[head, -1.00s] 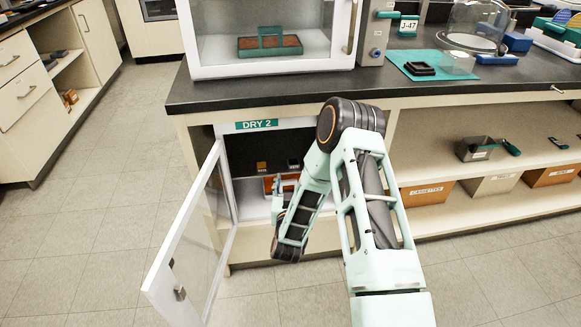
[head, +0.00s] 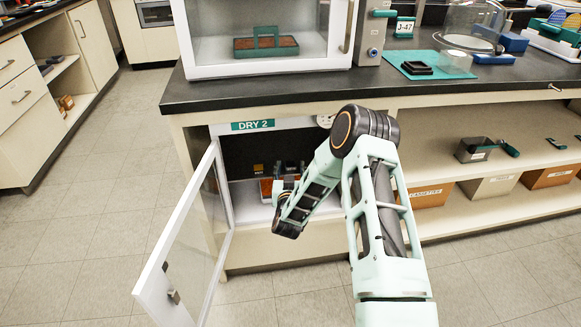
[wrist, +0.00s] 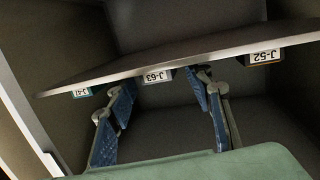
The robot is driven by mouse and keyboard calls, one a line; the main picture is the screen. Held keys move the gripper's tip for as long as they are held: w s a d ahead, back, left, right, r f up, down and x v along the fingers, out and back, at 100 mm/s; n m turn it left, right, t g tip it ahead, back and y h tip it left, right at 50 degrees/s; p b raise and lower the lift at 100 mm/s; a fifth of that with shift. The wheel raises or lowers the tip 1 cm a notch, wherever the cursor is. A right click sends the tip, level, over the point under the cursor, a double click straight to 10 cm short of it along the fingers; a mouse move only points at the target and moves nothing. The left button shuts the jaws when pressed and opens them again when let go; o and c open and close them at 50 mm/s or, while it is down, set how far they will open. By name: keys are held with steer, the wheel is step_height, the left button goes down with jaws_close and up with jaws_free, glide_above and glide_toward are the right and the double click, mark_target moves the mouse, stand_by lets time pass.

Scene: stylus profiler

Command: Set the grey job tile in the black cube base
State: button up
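The black cube base seems to be the dark square frame (head: 421,69) on the teal mat on the bench top. My gripper is inside the open DRY 2 cabinet (head: 229,240); my own arm mostly hides it in the head view. In the wrist view my gripper (wrist: 160,105) is open, its two blue-padded fingers wide apart with nothing seen between them. Upside-down labels show beyond the fingers: J-63 (wrist: 158,75), J-52 (wrist: 264,58) and a green-edged one at left (wrist: 82,92).
The cabinet's glass door (head: 180,245) stands open at left. A shelf edge (wrist: 215,52) crosses the wrist view close to the fingers. A clear dome (head: 474,22) and blue block (head: 493,59) stand by the mat (head: 455,70).

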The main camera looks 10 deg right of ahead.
steer(key=c, duration=0.9)
steer(key=shift+r, duration=0.1)
steer(key=shift+r, duration=0.2)
steer(key=r, duration=0.1)
steer(key=r+p, duration=0.1)
steer(key=r, duration=0.1)
steer(key=shift+s+a+r, duration=0.2)
steer(key=shift+a+r, duration=0.05)
steer(key=s+a+r+p, duration=0.1)
steer(key=s+a+r, duration=0.1)
steer(key=s+r, duration=0.1)
steer(key=s+a+r+p, duration=0.2)
steer(key=s+a+r, duration=0.1)
steer(key=s, duration=0.1)
steer(key=s+a+r+p, duration=0.1)
steer(key=s+a+r, duration=0.2)
steer(key=s, duration=0.1)
